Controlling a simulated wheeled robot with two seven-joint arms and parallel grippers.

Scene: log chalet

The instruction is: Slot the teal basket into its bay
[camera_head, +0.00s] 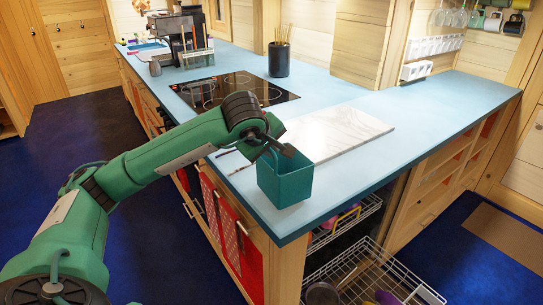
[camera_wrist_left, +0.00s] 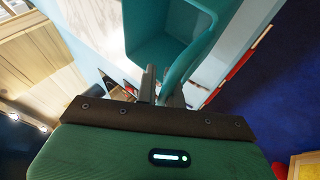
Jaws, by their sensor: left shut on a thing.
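The teal basket (camera_head: 287,181) is a square open-topped bin at the near corner of the blue counter in the head view. My left gripper (camera_head: 268,143) is shut on its upper rim or handle, and the basket appears upright. I cannot tell whether its base touches the counter. In the left wrist view the basket (camera_wrist_left: 158,42) lies straight ahead, and a curved teal strip passes by the fingers of my left gripper (camera_wrist_left: 160,88). I cannot pick out the bay for certain. My right gripper is not in view.
A white marble board (camera_head: 345,133) lies behind the basket on the counter (camera_head: 440,98). A black hob (camera_head: 235,90) and a dark utensil pot (camera_head: 279,58) stand farther back. Wire pull-out racks (camera_head: 420,290) extend below the counter. The counter's right side is clear.

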